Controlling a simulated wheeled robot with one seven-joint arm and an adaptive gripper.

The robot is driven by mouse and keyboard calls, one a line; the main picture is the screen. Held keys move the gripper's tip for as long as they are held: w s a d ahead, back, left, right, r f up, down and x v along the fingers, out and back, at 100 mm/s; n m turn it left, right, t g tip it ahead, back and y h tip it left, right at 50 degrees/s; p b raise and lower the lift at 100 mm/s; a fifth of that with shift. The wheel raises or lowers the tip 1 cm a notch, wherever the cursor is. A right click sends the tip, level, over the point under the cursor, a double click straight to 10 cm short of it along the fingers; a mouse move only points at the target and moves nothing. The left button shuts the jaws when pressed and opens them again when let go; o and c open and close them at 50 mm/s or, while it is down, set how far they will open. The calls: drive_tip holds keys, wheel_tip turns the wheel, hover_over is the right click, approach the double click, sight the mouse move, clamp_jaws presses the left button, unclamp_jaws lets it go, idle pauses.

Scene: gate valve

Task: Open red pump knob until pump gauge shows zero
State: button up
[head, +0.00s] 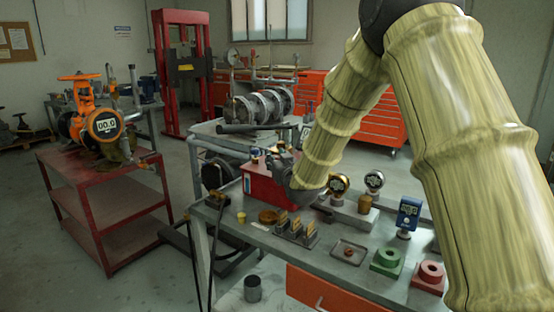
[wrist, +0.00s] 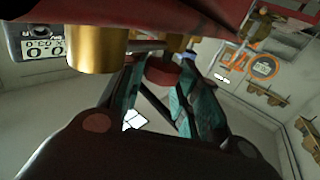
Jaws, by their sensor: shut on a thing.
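The red pump (head: 262,190) sits on the workbench in the head view, partly hidden by my arm. My gripper (head: 284,172) is at the pump's top right; its fingers are hard to make out there. In the wrist view my gripper (wrist: 162,82) has its teal fingers on either side of the small dark red knob (wrist: 161,66) and is shut on it. The red pump body (wrist: 120,12) spans the top. A brass cylinder (wrist: 95,50) stands left of the knob. The pump gauge (wrist: 42,46) at far left appears upside down, its digits too unclear to read surely.
The bench (head: 335,275) holds several gauges, a blue meter (head: 408,215), a small tray (head: 349,252), and green (head: 386,262) and red (head: 431,275) blocks. An orange valve (head: 88,115) with its own display stands on a red cart (head: 100,195) at left.

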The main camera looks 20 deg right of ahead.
drive_tip(key=shift+m+h, duration=0.6)
drive_tip(key=shift+h, duration=0.4)
drive_tip(key=o, duration=1)
drive_tip(key=shift+s, duration=0.1)
drive_tip(key=s, duration=0.8)
drive_tip(key=s+a, duration=0.1)
drive_tip(key=s, duration=0.2)
drive_tip(key=shift+s+a, duration=0.1)
drive_tip(key=shift+s, duration=0.3)
